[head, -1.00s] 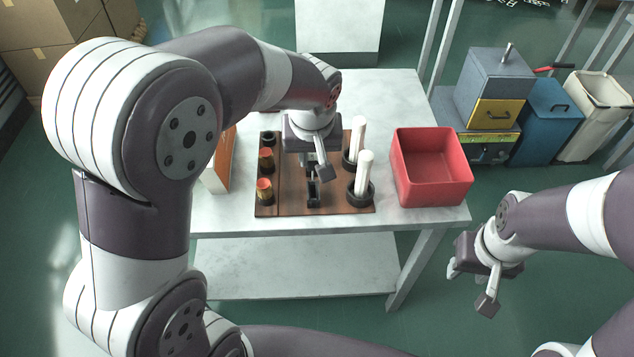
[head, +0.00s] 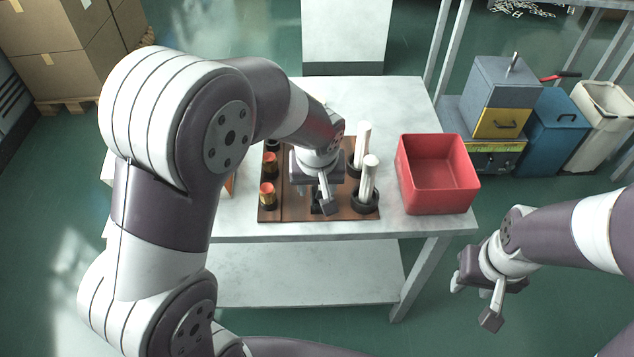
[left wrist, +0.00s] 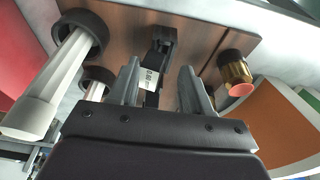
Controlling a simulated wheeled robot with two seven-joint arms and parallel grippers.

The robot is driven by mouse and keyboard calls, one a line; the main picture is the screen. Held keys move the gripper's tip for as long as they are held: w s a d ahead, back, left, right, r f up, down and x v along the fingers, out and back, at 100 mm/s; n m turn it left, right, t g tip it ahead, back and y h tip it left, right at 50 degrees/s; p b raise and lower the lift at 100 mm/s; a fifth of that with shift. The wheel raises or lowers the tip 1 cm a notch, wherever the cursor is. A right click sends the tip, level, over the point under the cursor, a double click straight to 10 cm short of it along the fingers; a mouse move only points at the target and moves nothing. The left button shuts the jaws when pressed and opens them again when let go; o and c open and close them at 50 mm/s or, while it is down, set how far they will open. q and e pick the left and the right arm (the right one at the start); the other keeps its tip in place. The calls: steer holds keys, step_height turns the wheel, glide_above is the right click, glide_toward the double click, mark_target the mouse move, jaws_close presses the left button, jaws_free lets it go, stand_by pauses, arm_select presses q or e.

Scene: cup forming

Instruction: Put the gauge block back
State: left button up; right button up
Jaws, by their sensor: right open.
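In the head view my left gripper (head: 326,202) hangs over the middle of the brown board (head: 296,213). In the left wrist view its two fingers (left wrist: 160,85) are apart, one on each side of a small piece with a white, marked label, which looks like the gauge block (left wrist: 149,79). Brown board shows between this piece and the right-hand finger. A black holder (left wrist: 163,40) stands on the board just beyond; I cannot tell whether the piece sits in it. My right gripper (head: 482,300) is open and empty, off the table at the right.
Two white rods (head: 362,143) (head: 370,175) stand in black rings on the board's right. Copper-topped cylinders (head: 268,190) stand on its left. A red bin (head: 438,178) stands right of the board. An orange-sided object (left wrist: 285,125) lies beside the board.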

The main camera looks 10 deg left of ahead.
arm_select(q)
steer(key=shift+r, duration=0.3)
steer(key=a+p+v, duration=0.1)
steer(key=p+v, duration=0.2)
steer(key=v, duration=0.8)
steer(key=s+a+f+m, duration=0.1)
steer(key=s+a+f, duration=0.1)
steer(key=s+f, duration=0.3)
steer(key=s+a+f+m+g, duration=0.1)
steer(key=s+a+f+m, duration=0.1)
steer(key=s+f, duration=0.3)
steer(key=shift+s+a+h, duration=0.35)
steer(key=shift+a+h, duration=0.05)
steer(key=shift+a, duration=0.45)
step_height(320, 180, up, 14)
steer(key=p, duration=1.4)
steer(key=shift+r, duration=0.25)
